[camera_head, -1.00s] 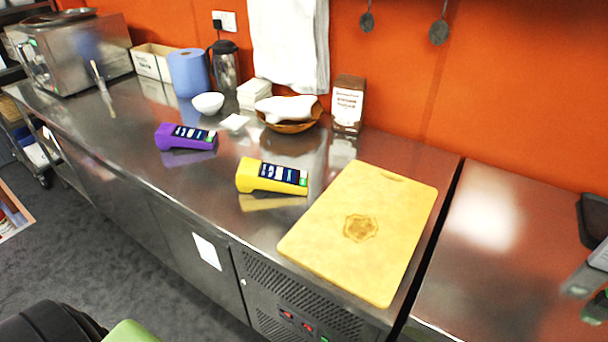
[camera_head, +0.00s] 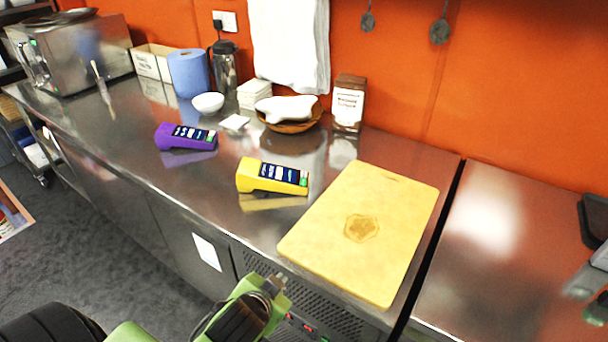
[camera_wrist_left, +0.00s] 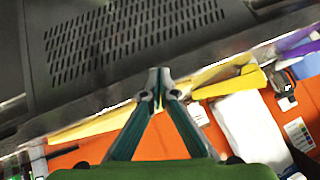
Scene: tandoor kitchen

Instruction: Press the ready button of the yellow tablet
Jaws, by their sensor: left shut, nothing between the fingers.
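The yellow tablet (camera_head: 272,178) is a wedge-shaped terminal with a dark screen. It lies on the steel counter, just left of the yellow cutting board. A small green patch (camera_head: 303,178) shows at the right end of its screen. In the left wrist view a yellow shape (camera_wrist_left: 228,84), probably the tablet, lies beyond the fingertips. My left gripper (camera_head: 279,283) is in front of the counter's front face, below and apart from the tablet. Its fingertips (camera_wrist_left: 158,77) meet in the left wrist view, shut and empty. My right gripper is not clearly in view.
A purple tablet (camera_head: 186,137) lies left of the yellow one. The cutting board (camera_head: 330,215) is to its right. A basket (camera_head: 290,126), a bowl (camera_head: 208,103) and a carton (camera_head: 348,103) stand behind. The counter's front edge (camera_head: 215,225) lies between my left arm and the tablet.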

